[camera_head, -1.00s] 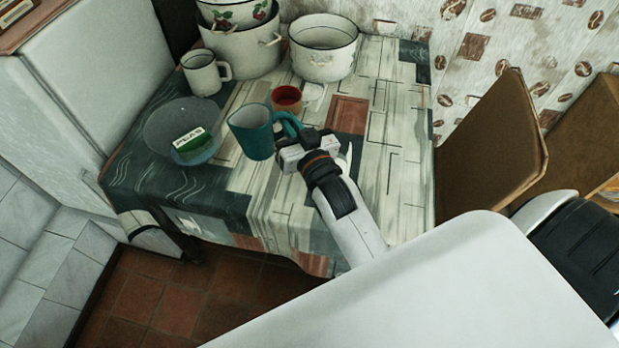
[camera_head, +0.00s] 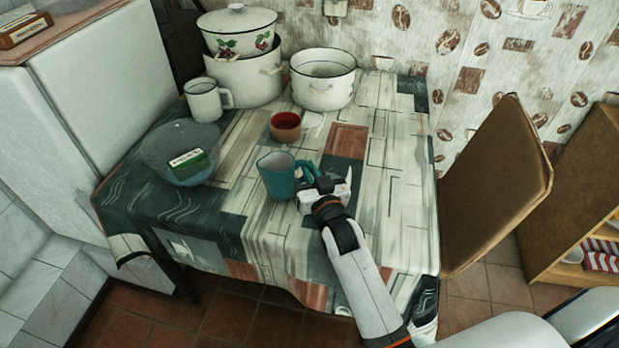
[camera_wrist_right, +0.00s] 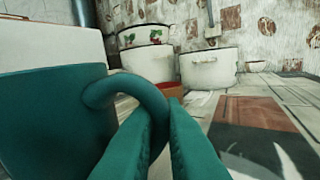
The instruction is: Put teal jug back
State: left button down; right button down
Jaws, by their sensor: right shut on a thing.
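The teal jug (camera_head: 277,177) is upright at the near middle of the table, its handle pointing right toward my right gripper. My right gripper (camera_head: 318,184) is shut on the jug's handle. In the right wrist view the jug (camera_wrist_right: 50,125) fills the left side, and its handle runs between the fingers (camera_wrist_right: 160,135). I cannot tell whether the jug's base touches the tablecloth. My left gripper is not in view.
On the patterned table (camera_head: 385,150) stand a red cup (camera_head: 285,127), a white mug (camera_head: 205,101), a glass bowl (camera_head: 172,150) with a green box (camera_head: 188,160), a white pot (camera_head: 322,82) and stacked pots (camera_head: 243,78). A chair (camera_head: 495,185) stands right. The table's right side is bare.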

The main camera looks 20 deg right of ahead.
jog(key=shift+f, duration=0.8)
jog(key=shift+f, duration=0.2)
jog(key=c, duration=1.5)
grip_release()
jog(key=shift+r, duration=0.25)
jog(key=s, duration=1.2)
jog(key=shift+a, duration=0.2)
jog(key=shift+f, duration=0.15)
